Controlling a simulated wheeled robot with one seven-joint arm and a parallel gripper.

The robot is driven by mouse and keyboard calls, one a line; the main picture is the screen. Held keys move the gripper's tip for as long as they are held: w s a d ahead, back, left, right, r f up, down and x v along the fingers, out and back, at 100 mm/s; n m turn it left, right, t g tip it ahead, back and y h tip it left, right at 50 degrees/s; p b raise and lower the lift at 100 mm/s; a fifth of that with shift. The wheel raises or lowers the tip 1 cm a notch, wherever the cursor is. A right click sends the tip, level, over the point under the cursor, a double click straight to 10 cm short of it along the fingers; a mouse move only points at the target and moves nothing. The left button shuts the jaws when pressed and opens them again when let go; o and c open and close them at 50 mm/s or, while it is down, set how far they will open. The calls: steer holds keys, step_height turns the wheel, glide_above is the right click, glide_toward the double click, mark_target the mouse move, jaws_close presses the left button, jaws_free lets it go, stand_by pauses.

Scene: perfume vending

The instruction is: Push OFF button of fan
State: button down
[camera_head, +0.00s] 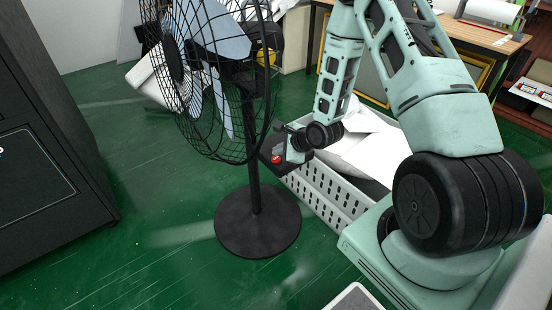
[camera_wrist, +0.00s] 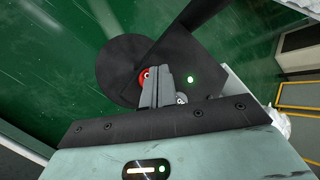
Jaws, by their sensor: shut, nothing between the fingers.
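The black stand fan (camera_head: 257,225) stands on the green floor left of my arm. Its dark control box (camera_head: 268,146) is fixed to the pole and carries a red button (camera_head: 276,159). In the wrist view the box (camera_wrist: 208,62) shows a red button (camera_wrist: 145,76), a small lit green light (camera_wrist: 190,79) and a pale round button (camera_wrist: 181,99). My gripper (camera_head: 289,148) is at the box. Its fingers (camera_wrist: 166,70) are shut and empty, between the red and pale buttons in the picture, partly covering both. I cannot tell whether they touch the box. Button labels are unreadable.
A grey perforated crate (camera_head: 330,194) with white contents stands right behind the fan. A dark cabinet (camera_head: 50,130) stands at the left. A wooden table (camera_head: 480,38) is at the back right. Green floor left of the fan base is clear.

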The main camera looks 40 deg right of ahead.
mark_target(279, 160)
steer(key=shift+f, duration=0.1)
steer(key=shift+f, duration=0.3)
steer(key=shift+f, duration=0.45)
stand_by(1.1)
steer(key=shift+r, duration=0.15)
steer(key=shift+r+p, duration=0.75)
step_height(279, 160, up, 5)
steer(key=p, duration=0.5)
stand_by(0.7)
